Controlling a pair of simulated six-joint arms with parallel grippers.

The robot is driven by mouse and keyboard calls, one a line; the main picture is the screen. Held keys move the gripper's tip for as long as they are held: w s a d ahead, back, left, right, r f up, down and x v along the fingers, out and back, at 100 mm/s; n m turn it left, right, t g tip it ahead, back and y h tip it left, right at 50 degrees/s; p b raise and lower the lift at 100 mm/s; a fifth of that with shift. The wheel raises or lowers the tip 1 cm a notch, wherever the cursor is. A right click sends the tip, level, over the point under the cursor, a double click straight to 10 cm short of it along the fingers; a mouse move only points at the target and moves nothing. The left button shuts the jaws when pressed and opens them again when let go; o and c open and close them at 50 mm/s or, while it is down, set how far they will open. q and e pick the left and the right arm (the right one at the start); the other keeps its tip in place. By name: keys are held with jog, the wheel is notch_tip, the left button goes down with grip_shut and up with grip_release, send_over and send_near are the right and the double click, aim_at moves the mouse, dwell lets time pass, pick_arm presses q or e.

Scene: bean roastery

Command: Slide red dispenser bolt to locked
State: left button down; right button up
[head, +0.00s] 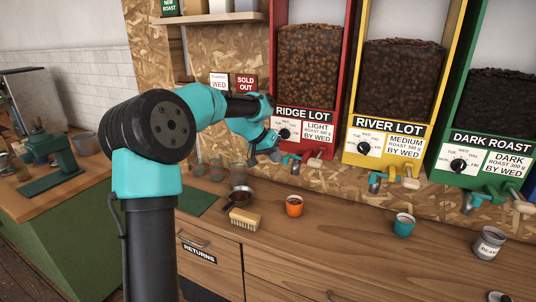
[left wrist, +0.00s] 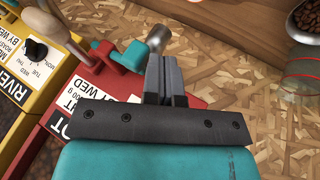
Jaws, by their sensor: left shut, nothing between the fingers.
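The red dispenser (head: 337,110), labelled Ridge Lot, stands at the back, left of the yellow one. Under its label are a teal handle with a metal spout (head: 290,164) and a tan knob (head: 315,160). My left gripper (head: 274,154) is shut and empty, at the red dispenser's lower left. In the left wrist view its fingers (left wrist: 165,68) overlap the red dispenser's edge (left wrist: 102,85) and are close to the metal spout (left wrist: 157,40); I cannot tell whether they touch. The tan knob (left wrist: 93,28) is further left there. Which part is the bolt is unclear.
Yellow (head: 385,140) and green (head: 482,160) dispensers stand to the right.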

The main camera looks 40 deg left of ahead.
pick_arm(q)
jog(key=shift+d, duration=0.1)
jog(key=shift+w+d, duration=0.2)
jog(key=shift+d, duration=0.8)
jog(key=shift+w+d, duration=0.2)
jog(key=shift+d, duration=0.75)
jog(key=shift+a, duration=0.1)
jog(key=a, duration=0.4)
send_near(286, 157)
jog(key=a, duration=0.1)
jog(key=s+a, duration=0.1)
jog(key=a, duration=0.1)
jog(key=shift+a+f, duration=0.1)
jog(key=shift+a, duration=0.2)
